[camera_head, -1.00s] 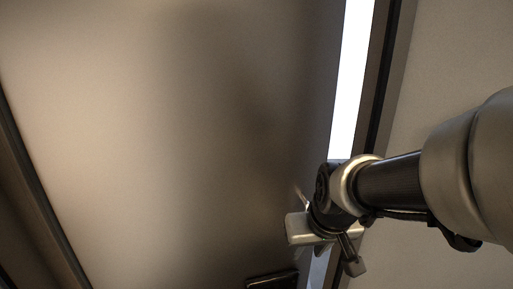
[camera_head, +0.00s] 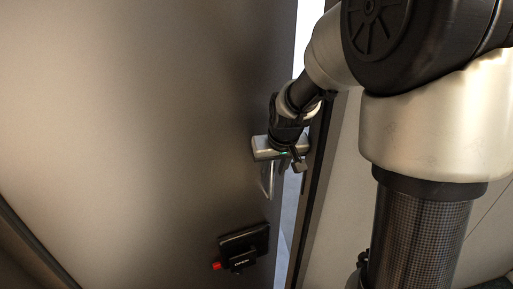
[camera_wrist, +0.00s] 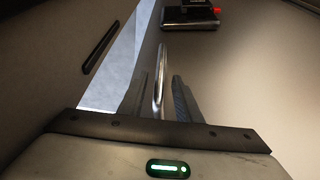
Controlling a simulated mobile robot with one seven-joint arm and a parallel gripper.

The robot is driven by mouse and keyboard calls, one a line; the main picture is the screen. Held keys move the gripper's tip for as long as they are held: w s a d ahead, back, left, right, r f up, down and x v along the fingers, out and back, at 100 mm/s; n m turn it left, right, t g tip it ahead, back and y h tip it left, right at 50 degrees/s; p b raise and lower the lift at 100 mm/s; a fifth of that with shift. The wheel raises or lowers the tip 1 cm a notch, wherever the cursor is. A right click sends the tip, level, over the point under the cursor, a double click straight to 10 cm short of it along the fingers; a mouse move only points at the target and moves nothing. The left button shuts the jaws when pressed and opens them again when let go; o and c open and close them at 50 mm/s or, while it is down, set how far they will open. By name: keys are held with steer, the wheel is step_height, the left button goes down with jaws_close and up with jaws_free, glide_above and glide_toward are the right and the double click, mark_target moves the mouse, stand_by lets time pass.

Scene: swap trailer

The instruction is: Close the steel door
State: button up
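The steel door (camera_head: 140,120) is a large grey panel that fills the left and middle of the head view. It stands slightly ajar, with a bright gap along its right edge. Its metal bar handle (camera_head: 267,181) shows just below my gripper (camera_head: 278,170). In the wrist view, the handle (camera_wrist: 159,80) stands between the two fingers of my gripper (camera_wrist: 161,98). The fingers are apart, with space seen on both sides of the bar. The lower end of the handle is partly hidden by the gripper body.
A black latch box (camera_head: 243,247) with a red tab sits on the door below the handle. The door frame (camera_head: 318,185) and pale wall (camera_head: 340,215) are right of the gap. The wrist view also shows a dark slot (camera_wrist: 100,47) on the frame side.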

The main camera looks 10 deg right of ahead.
mark_target(273, 174)
steer(key=shift+s+x, duration=0.1)
steer(key=shift+x, duration=0.95)
steer(key=shift+s+x, duration=0.15)
steer(key=shift+x, duration=0.9)
steer(key=shift+f, duration=0.1)
jaws_close()
